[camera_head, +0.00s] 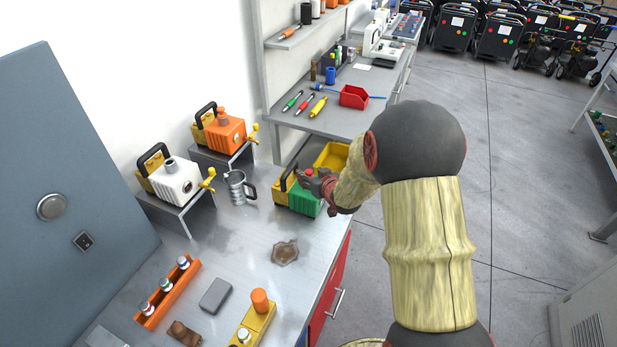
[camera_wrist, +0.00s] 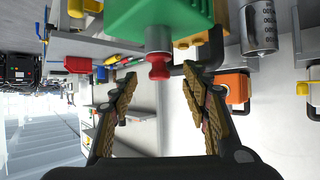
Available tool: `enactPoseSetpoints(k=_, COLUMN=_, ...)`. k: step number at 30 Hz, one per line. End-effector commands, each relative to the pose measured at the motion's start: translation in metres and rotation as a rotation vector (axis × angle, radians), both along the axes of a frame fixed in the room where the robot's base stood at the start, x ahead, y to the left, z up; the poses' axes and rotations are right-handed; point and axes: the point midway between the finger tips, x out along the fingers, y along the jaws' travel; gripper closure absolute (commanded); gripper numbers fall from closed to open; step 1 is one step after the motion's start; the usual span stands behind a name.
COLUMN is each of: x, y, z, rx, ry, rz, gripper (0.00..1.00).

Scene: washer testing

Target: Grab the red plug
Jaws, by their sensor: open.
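The red plug (camera_wrist: 159,67) sits on a grey cylinder (camera_wrist: 158,40) on the green pump (camera_wrist: 150,14) in the wrist view. In the head view the red plug (camera_head: 309,171) shows as a small red spot on top of the green pump (camera_head: 304,198). My gripper (camera_wrist: 160,77) is open, with one finger on each side of the plug and a gap to both. In the head view my gripper (camera_head: 321,184) is over the green pump and partly hides its top and right side.
An orange pump (camera_head: 222,132) and a white pump (camera_head: 176,182) stand on raised stands to the left. A metal jug (camera_head: 238,187) is close left of the green pump. A yellow bin (camera_head: 332,156) is behind it.

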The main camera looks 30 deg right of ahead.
Motion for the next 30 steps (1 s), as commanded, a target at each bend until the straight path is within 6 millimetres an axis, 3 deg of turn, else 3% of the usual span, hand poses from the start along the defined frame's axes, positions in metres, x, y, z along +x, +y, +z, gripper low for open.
enactPoseSetpoints(k=4, x=0.0111, y=-0.0017, z=-0.0083, rx=0.001, ry=0.002, rz=0.0, gripper=0.53)
enactPoseSetpoints(k=12, x=0.013, y=-0.0019, z=-0.0082, rx=0.001, ry=0.001, rz=-0.001, gripper=0.53)
enactPoseSetpoints(k=30, x=0.0127, y=-0.002, z=-0.0082, rx=0.001, ry=0.001, rz=-0.001, gripper=0.87)
